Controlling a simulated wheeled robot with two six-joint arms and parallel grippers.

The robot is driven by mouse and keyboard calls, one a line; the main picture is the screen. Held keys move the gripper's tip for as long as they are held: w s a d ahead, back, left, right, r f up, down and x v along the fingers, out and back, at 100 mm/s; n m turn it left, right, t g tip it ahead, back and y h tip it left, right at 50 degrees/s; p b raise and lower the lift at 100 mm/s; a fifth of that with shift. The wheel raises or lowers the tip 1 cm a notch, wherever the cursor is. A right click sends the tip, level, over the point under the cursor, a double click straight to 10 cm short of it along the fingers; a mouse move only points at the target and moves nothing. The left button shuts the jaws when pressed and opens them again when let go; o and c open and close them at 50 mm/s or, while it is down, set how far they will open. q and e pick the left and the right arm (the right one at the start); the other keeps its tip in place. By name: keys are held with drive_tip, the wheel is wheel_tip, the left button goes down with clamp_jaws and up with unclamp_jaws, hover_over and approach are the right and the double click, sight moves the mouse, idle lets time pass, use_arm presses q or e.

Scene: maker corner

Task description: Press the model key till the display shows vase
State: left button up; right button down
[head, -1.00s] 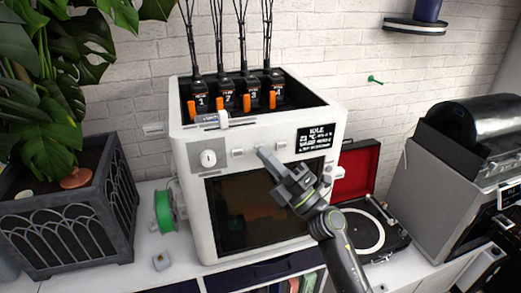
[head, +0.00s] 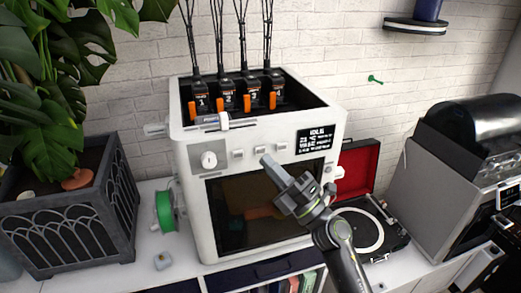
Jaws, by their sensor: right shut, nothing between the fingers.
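The white 3D printer (head: 188,215) stands on the white counter. Its small dark display (head: 316,140) sits at the right of the front panel; its lines of text are too small to read surely. A round knob (head: 209,159) and a row of small keys (head: 238,154) lie left of the display; I cannot read which is the model key. My right gripper (head: 267,161) is shut and empty, its tip in front of the panel just below the right-hand keys and seemingly apart from them. My left gripper is out of view.
A green spool (head: 164,212) hangs on the printer's left side, near a planter (head: 60,235). A record player with a red lid (head: 357,170) stands to the right, then a grey machine (head: 425,200). Several numbered cartridges (head: 226,100) sit in the printer's top.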

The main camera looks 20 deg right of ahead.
drive_tip(key=s+p, duration=0.1)
drive_tip(key=s, duration=0.3)
drive_tip(key=shift+s+r, duration=0.1)
drive_tip(key=shift+d, duration=0.1)
idle(0.5)
